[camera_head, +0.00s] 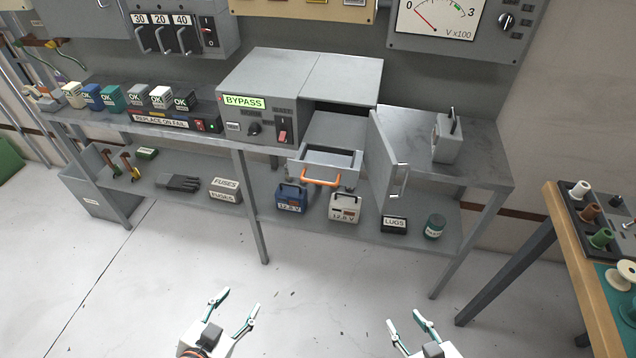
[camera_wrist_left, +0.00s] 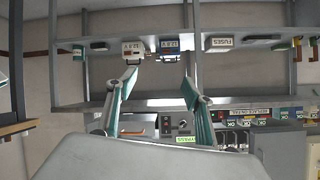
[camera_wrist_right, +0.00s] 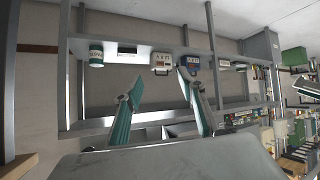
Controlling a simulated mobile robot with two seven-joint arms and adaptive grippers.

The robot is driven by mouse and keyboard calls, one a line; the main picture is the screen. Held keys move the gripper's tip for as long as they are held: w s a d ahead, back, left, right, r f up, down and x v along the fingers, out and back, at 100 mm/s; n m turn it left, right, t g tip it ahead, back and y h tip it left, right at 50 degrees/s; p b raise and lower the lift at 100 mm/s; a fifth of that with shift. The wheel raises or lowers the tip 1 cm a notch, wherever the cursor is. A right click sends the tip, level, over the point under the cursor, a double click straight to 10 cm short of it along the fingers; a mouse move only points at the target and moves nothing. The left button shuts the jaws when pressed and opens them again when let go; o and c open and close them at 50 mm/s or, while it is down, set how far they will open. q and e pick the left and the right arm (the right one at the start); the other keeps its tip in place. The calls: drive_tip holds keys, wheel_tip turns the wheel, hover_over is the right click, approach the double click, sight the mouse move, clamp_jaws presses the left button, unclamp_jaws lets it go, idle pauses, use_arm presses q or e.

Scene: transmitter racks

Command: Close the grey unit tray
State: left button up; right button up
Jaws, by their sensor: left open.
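The grey unit (camera_head: 262,88) with a green BYPASS label stands on the bench. Its grey tray (camera_head: 323,161) is pulled out at the front right, with an orange handle (camera_head: 321,179) on its front. The unit's grey door (camera_head: 388,160) is swung open to the right of the tray. The orange handle also shows upside down in the left wrist view (camera_wrist_left: 132,133), partly behind a finger. My left gripper (camera_head: 240,299) is open and empty, low in front of the bench. My right gripper (camera_head: 404,318) is open and empty, further right. Both are well apart from the tray.
The lower shelf holds a blue battery (camera_head: 291,199), a white battery (camera_head: 344,207), a LUGS box (camera_head: 394,224) and a green jar (camera_head: 434,227). A grey switch box (camera_head: 447,137) stands right of the door. A wooden table (camera_head: 585,275) is at right. The floor ahead is clear.

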use_arm(q)
drive_tip(key=w+r+m+t, duration=0.1)
drive_tip(key=w+r, duration=0.1)
drive_tip(key=w+r+m+t+h+b, duration=0.1)
drive_tip(key=w+r+m, duration=0.1)
drive_tip(key=w, duration=0.1)
drive_tip(key=w+r+m+t, duration=0.1)
drive_tip(key=w+m, duration=0.1)
drive_tip(key=w, duration=0.1)
drive_tip(key=shift+r+h, duration=0.4)
drive_tip(key=c, duration=1.2)
drive_tip(key=w+r+m+h, duration=0.1)
drive_tip(key=m, duration=0.1)
drive_tip(key=w+d+r+m+t+h+b, duration=0.1)
drive_tip(key=w+r+m, duration=0.1)
drive_tip(key=shift+d+r, duration=0.2)
drive_tip(key=shift+r, duration=0.1)
drive_tip(key=w+d+r+m+g+h, duration=0.2)
drive_tip(key=w+d+r+m+h, duration=0.2)
drive_tip(key=d+m, duration=0.3)
drive_tip(key=w+d+r+m+g+h+b, duration=0.1)
drive_tip(key=w+d+r+m+g+h, duration=0.2)
drive_tip(key=m, duration=0.6)
drive_tip(key=shift+w+d+r+h, duration=0.4)
drive_tip(key=shift+w+d+h, duration=1.2)
drive_tip(key=shift+d, duration=0.8)
drive_tip(key=shift+w, duration=0.2)
